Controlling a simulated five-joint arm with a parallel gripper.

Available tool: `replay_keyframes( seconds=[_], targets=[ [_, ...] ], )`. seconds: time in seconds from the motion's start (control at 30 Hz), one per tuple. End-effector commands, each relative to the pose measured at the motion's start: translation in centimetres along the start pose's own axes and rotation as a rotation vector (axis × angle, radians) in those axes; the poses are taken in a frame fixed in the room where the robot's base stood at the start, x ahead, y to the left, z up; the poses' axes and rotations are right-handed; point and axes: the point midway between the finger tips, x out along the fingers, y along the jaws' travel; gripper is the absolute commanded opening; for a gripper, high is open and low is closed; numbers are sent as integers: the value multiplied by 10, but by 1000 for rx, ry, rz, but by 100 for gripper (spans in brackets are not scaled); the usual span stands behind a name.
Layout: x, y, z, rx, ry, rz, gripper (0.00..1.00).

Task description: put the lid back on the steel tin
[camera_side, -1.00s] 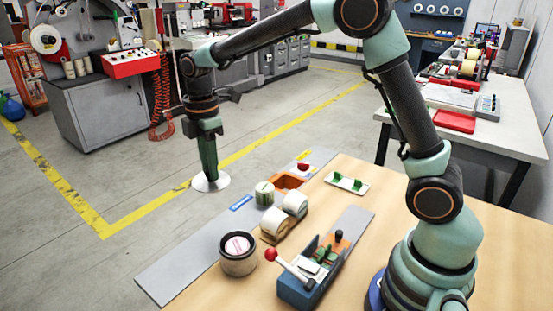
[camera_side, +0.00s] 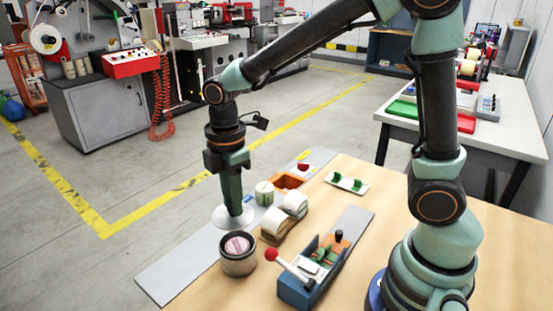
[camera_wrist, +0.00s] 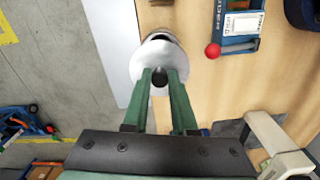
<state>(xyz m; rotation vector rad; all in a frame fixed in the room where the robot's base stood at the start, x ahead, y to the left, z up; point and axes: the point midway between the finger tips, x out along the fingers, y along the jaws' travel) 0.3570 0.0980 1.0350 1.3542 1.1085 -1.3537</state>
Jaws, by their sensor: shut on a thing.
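The steel tin (camera_side: 238,264) stands upright and uncovered in the side view, with a dark rim and a pink roll inside. My gripper (camera_side: 235,211) points down and is shut on the lid (camera_side: 222,219), a pale round disc. The lid is held roughly level, above and behind the tin in the side view, apart from it. In the wrist view, my gripper (camera_wrist: 159,75) holds the lid (camera_wrist: 149,55) by its dark knob (camera_wrist: 160,78). The lid hides most of the tin there; only part of it shows past the lid's far edge.
Label rolls (camera_side: 275,222) stand right of the tin. A blue fixture (camera_side: 300,286) with a red-knobbed lever (camera_side: 271,254) is near the front. An orange tray (camera_side: 289,180) and a white holder with green parts (camera_side: 346,183) lie behind. A grey strip (camera_side: 172,272) runs along the table edge.

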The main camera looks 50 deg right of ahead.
Motion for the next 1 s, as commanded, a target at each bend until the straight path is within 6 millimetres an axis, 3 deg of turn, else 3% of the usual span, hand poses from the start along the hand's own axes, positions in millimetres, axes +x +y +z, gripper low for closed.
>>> replay_keyframes(
  seconds=[0.7,1.0],
  targets=[
    [53,-3,0,1,-1,-2,0],
    [65,-3,0,1,0,0,0]
  ],
)
